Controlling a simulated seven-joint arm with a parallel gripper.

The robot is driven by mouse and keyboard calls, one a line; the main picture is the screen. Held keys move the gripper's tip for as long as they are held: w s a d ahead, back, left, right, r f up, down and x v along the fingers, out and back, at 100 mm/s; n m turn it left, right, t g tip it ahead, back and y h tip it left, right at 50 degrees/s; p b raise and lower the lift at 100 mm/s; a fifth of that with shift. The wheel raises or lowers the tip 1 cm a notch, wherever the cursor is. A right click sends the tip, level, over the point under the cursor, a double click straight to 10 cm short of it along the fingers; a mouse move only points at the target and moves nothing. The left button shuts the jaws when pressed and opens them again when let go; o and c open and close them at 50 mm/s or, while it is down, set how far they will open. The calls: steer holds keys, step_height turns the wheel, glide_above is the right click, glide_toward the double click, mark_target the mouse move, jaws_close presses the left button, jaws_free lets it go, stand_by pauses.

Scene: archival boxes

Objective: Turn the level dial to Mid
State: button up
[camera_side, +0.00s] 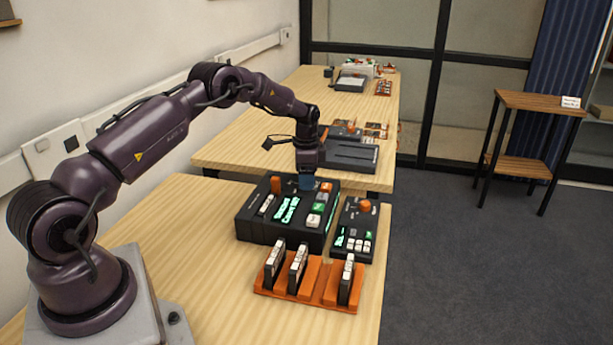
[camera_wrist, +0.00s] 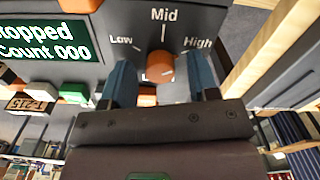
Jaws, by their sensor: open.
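The level dial (camera_wrist: 160,67) is an orange round knob on the dark face of a box, with Low, Mid and High printed around it. Its pointer direction is too small to tell. My gripper (camera_wrist: 162,82) is open, with one blue finger on each side of the dial; I cannot tell if they touch it. In the side view my gripper (camera_side: 306,184) points down at the far right part of the large black box (camera_side: 262,229), hiding the dial there. A green screen (camera_wrist: 45,40) left of the dial reads "...opped" and "Count 000".
A smaller black control box (camera_side: 352,231) with its own orange knob (camera_side: 365,206) stands close on the right. An orange rack (camera_side: 320,289) with upright cassettes is in front. Another orange knob (camera_side: 276,185) rises from the large box. The table's left part is clear.

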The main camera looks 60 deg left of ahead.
steer(key=c, duration=0.9)
steer(key=shift+c, duration=0.2)
steer(key=shift+n, duration=0.4)
steer(key=n, duration=0.5)
steer(key=shift+r, duration=0.1)
steer(key=n, duration=0.5)
steer(key=shift+n, duration=0.4)
steer(key=o, duration=0.9)
